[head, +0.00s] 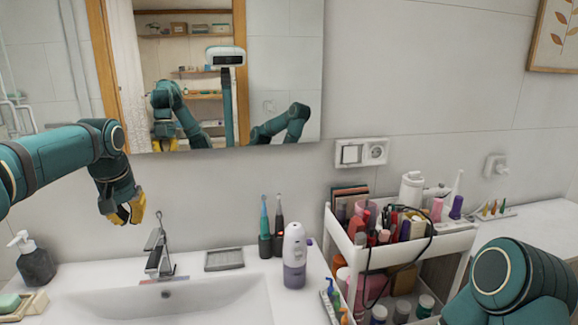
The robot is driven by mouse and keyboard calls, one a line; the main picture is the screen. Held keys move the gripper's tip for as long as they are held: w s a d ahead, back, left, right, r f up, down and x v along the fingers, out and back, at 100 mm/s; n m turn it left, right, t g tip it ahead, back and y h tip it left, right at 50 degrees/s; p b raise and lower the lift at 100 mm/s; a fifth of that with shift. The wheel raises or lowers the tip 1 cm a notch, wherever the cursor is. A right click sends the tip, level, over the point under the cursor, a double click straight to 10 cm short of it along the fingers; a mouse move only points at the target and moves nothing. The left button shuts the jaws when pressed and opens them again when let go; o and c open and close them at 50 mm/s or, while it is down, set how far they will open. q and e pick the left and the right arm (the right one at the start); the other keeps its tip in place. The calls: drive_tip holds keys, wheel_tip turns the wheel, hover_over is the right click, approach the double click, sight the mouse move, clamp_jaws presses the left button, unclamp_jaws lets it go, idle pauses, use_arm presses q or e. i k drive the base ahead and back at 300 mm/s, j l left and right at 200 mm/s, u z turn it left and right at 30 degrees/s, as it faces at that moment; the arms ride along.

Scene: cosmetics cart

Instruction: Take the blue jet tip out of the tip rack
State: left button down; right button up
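A small white tip rack (329,307) with several coloured tips stands at the right end of the sink counter, beside the cart. A blue tip (330,286) shows at its far end, with orange and green tips nearer. My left gripper (128,212) has yellow fingertips and hangs above the counter, left of the faucet. It looks open and empty, well away from the rack. My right arm (510,280) shows at the lower right; its gripper is outside the view.
The faucet (158,248) rises behind the basin. A crowded cosmetics cart (345,243) stands to the right. Another small rack with coloured tips (493,208) lies farther right.

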sight(331, 288)
drive_tip(key=k, duration=0.85)
